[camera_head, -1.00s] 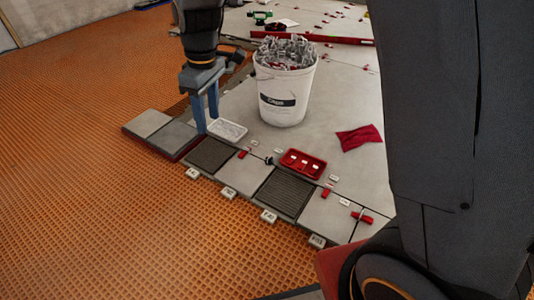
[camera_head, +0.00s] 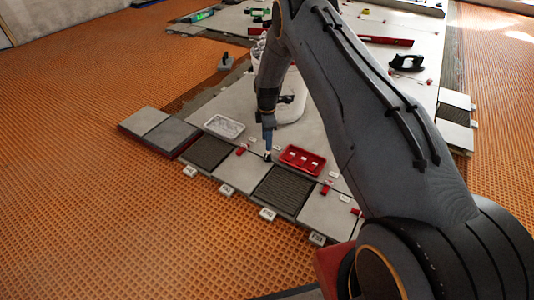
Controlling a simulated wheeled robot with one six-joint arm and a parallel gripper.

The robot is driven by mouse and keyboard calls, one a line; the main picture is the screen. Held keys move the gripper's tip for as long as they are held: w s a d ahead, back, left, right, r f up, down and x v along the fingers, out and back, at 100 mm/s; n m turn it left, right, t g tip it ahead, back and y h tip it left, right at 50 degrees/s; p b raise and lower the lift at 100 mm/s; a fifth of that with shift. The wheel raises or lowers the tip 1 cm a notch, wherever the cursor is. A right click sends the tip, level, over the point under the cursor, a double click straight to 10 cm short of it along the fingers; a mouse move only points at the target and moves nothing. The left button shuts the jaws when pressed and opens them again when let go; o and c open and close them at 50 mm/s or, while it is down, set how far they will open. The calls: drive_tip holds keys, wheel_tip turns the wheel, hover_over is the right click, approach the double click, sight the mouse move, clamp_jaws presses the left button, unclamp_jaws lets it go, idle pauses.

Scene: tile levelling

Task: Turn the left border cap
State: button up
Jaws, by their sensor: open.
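A small red piece (camera_head: 241,150) sits at the left along the front border of the tiles. A small dark piece (camera_head: 267,158) stands at a seam to its right; I cannot tell which of these is the left border cap. My gripper (camera_head: 268,150) points down just above the dark piece, left of the red tray. The gripper is open, seen nearly edge-on, so its two fingers overlap. Whether the fingers straddle or touch the dark piece cannot be made out.
A red tray (camera_head: 301,160) with white pieces lies close right of the gripper. A white tray (camera_head: 224,126) lies to its left. Another red piece (camera_head: 325,188) lies further right.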

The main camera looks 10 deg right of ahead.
sight(267, 153)
wheel_tip(267, 153, down, 8)
drive_tip(key=b, duration=0.3)
drive_tip(key=shift+d+f, duration=0.1)
drive_tip(key=c, duration=1)
drive_tip(key=shift+c, duration=0.2)
